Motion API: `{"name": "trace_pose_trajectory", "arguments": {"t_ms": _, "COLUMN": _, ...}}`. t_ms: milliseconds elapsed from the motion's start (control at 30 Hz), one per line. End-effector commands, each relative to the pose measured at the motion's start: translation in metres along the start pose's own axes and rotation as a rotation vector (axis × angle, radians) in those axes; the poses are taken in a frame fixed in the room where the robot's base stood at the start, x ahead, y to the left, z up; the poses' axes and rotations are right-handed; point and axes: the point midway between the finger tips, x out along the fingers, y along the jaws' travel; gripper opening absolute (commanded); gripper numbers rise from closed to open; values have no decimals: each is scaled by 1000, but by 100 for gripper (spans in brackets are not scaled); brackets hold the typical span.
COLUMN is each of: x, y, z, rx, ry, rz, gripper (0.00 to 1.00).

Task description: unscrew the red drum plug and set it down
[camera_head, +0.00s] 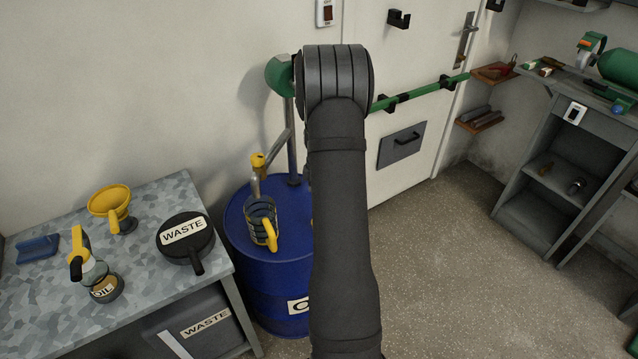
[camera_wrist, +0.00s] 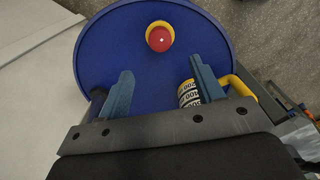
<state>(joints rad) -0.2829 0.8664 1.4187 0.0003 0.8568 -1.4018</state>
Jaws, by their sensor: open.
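The red drum plug (camera_wrist: 160,38) shows in the wrist view near the far edge of the blue drum's top, inside a yellow ring. It looks seated in the drum top. The blue drum (camera_head: 265,275) stands beside the bench in the head view, where my arm hides the plug. My gripper (camera_wrist: 157,82) is open and empty in the wrist view, its two blue-grey fingers apart over the drum top. The plug lies beyond the fingertips, roughly between their lines and apart from them. My gripper is hidden behind my arm in the head view.
A measuring jug with a yellow handle (camera_head: 262,222) stands on the drum, close to the right finger in the wrist view. A pump (camera_head: 291,140) rises from the drum. The bench (camera_head: 150,265) holds a yellow funnel (camera_head: 110,205), an oil can (camera_head: 104,287) and a waste pan (camera_head: 186,240).

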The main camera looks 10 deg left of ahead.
Motion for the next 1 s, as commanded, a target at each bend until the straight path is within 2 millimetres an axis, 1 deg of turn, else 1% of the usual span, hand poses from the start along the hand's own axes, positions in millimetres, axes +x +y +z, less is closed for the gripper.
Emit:
{"name": "trace_pose_trajectory", "arguments": {"t_ms": 33, "x": 12, "y": -1, "z": 0, "rx": 0, "ry": -1, "rz": -4, "gripper": 61}}
{"name": "trace_pose_trajectory", "arguments": {"t_ms": 200, "x": 46, "y": -1, "z": 0, "rx": 1, "ry": -1, "rz": -3, "gripper": 61}}
{"name": "trace_pose_trajectory", "arguments": {"t_ms": 400, "x": 85, "y": -1, "z": 1, "rx": 1, "ry": -1, "rz": -3, "gripper": 61}}
{"name": "trace_pose_trajectory", "arguments": {"t_ms": 500, "x": 101, "y": -1, "z": 1, "rx": 1, "ry": -1, "rz": -2, "gripper": 61}}
{"name": "trace_pose_trajectory", "arguments": {"t_ms": 600, "x": 112, "y": 0, "z": 0, "rx": 2, "ry": 0, "rz": 0, "gripper": 61}}
{"name": "trace_pose_trajectory", "arguments": {"t_ms": 700, "x": 119, "y": 0, "z": 0, "rx": 2, "ry": 0, "rz": 1, "gripper": 61}}
{"name": "trace_pose_trajectory", "arguments": {"t_ms": 833, "x": 124, "y": 0, "z": 0, "rx": 2, "ry": 0, "rz": 1, "gripper": 61}}
{"name": "trace_pose_trajectory", "arguments": {"t_ms": 1000, "x": 124, "y": 0, "z": 0, "rx": 2, "ry": 0, "rz": 1, "gripper": 61}}
